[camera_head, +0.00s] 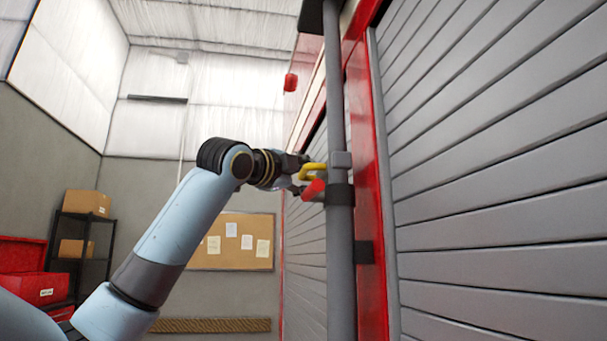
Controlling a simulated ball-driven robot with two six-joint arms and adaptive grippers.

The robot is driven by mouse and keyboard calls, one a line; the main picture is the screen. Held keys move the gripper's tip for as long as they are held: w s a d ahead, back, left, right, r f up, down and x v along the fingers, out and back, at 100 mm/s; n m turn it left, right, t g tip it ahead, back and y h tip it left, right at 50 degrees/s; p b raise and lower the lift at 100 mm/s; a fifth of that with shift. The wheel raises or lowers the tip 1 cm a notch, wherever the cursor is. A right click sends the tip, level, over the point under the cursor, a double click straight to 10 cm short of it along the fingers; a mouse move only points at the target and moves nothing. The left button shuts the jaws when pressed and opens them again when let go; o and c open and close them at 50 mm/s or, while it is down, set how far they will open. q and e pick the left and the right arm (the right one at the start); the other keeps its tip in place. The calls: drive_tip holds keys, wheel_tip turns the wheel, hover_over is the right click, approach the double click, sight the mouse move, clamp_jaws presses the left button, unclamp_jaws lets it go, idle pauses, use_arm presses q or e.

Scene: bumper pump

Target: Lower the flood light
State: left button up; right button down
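A grey vertical pole (335,110) runs up the red corner of the truck, with a dark box-like part (311,16) at its top, cut off by the picture edge; it may be the flood light. A grey collar with a yellow handle (315,168) and a red lever (314,190) sits on the pole. My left gripper (303,175) is at the handle, its fingers close to the yellow part and the red lever. I cannot tell whether they are closed on it. My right gripper is not in view.
Grey slatted shutters (490,170) of the truck fill the right side. A red lamp (290,82) sticks out from the truck near the pole. A shelf with cardboard boxes (87,203), a red tool chest (33,287) and a cork board (233,243) stand at the back left.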

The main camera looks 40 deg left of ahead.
use_arm(q)
drive_tip(key=shift+r, duration=0.15)
drive_tip(key=shift+s, duration=0.35)
drive_tip(key=s+f, duration=0.1)
drive_tip(key=s, duration=0.5)
drive_tip(key=shift+s+d, duration=0.3)
drive_tip(key=shift+f, duration=0.1)
drive_tip(key=shift+f, duration=0.1)
